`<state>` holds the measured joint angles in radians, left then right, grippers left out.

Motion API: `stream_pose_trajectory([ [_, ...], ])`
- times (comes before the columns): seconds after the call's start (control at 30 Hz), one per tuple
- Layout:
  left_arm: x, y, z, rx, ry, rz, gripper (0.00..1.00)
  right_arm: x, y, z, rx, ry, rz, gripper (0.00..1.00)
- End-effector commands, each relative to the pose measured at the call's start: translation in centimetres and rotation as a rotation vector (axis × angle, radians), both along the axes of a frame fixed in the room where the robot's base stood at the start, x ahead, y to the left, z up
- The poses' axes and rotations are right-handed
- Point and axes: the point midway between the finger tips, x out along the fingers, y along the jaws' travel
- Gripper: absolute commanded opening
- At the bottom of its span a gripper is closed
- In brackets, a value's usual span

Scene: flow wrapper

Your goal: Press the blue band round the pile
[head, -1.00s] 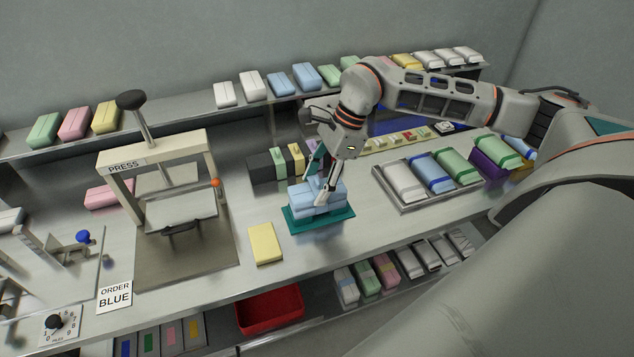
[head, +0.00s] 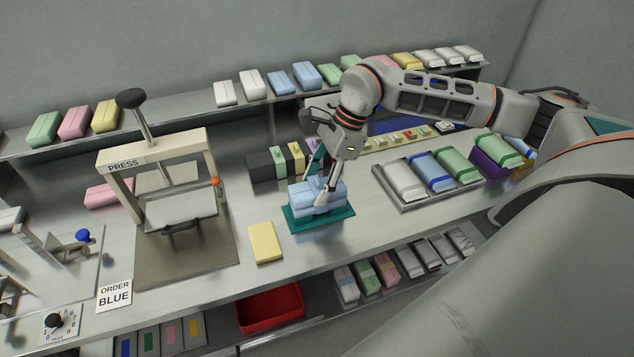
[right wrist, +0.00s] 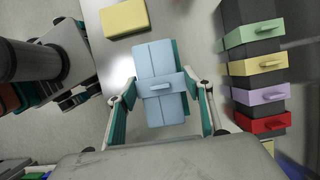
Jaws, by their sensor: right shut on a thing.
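The pile is light blue packs (head: 304,199) on a teal base (head: 291,220) on the bench. The pile also shows in the right wrist view (right wrist: 154,62). The blue band (right wrist: 160,86), with a small raised tab, lies across the top of the pile. My right gripper (head: 319,192) comes down over the pile with a finger at each side and is shut on the band; it also shows in the right wrist view (right wrist: 160,108). How far the band reaches down the sides is hidden. Grey gripper-like parts of mine show at the wrist view's left; their jaws are unclear.
A yellow pack (head: 265,243) lies left of the pile, and the press (head: 155,150) stands further left. Behind the pile is a dark rack (head: 262,167) with coloured bands. A tray (head: 405,203) of banded packs stands to the right. An order card (head: 115,296) reads BLUE.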

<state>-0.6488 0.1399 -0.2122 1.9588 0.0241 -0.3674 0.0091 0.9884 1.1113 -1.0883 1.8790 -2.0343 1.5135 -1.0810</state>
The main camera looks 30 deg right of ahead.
Motion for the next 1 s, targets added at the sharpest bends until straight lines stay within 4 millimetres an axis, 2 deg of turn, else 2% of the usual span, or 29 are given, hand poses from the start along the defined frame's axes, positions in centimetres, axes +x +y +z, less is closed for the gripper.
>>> stream_pose_trajectory([
  [0.43,0.1,0.0,0.2,-0.001,-0.003,0.000,0.60,-0.1,0.0,-0.3,-0.002,0.005,0.000,0.45],
  [0.5,0.1,0.0,0.2,-0.001,-0.004,0.000,0.60,-0.1,0.0,-0.3,-0.002,0.005,0.000,0.66],
  [0.53,0.1,0.0,0.2,-0.001,-0.004,0.000,0.60,-0.1,0.0,-0.3,-0.002,0.005,0.000,0.70],
  [0.87,0.0,0.0,0.2,0.001,-0.002,-0.001,0.60,-0.1,0.0,-0.1,0.000,0.002,0.000,0.70],
  [1.0,0.0,0.0,0.2,0.000,-0.002,-0.001,0.60,-0.1,-0.4,0.9,-0.001,0.000,-0.002,0.70],
])
